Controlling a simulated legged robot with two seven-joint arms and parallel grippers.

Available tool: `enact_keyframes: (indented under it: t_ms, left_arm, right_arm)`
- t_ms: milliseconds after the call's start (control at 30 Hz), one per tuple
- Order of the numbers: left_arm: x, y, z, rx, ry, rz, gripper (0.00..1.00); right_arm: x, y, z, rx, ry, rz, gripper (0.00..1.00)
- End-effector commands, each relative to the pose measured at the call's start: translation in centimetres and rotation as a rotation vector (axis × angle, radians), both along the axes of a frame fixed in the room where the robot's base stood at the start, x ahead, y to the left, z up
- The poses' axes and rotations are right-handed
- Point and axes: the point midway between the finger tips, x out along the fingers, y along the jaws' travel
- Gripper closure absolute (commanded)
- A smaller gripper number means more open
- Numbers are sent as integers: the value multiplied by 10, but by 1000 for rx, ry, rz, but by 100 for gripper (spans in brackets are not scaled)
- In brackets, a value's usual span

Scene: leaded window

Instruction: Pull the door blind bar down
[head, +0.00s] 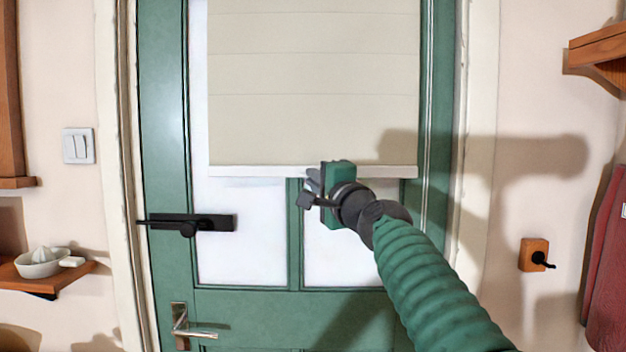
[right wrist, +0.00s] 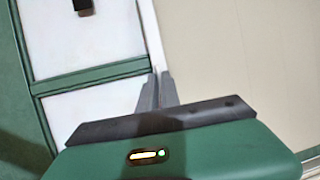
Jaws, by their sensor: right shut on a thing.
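The blind bar (head: 260,171) is a white horizontal strip along the bottom of the beige blind (head: 312,85), across the green door (head: 165,262). The blind covers the upper part of the door's glass. My right gripper (head: 314,182) is at the bar, right of its middle, and hides a short piece of it. In the right wrist view the gripper's two grey fingers (right wrist: 160,92) are close together on the bar (right wrist: 152,45), which runs up between the white panes and the blind (right wrist: 230,60). My left gripper is not in view.
A black latch (head: 205,222) sticks out on the door left of my gripper, with a metal door handle (head: 182,330) below. Shelves stand at both sides, one with a white juicer (head: 42,262). A wooden hook block (head: 535,255) and red cloth are at right.

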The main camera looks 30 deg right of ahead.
Motion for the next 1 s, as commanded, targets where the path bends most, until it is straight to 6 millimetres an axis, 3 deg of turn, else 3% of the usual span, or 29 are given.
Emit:
enact_keyframes:
  t_ms: [33,600,800,1000]
  left_arm:
    - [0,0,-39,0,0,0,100]
    - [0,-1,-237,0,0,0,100]
    - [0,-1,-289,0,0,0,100]
    - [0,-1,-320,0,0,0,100]
  right_arm:
    - [0,-3,-41,0,4,-5,100]
    - [0,-4,-242,0,4,-6,100]
    - [0,-5,-295,0,4,-7,100]
    - [0,-6,-326,1,4,-8,100]
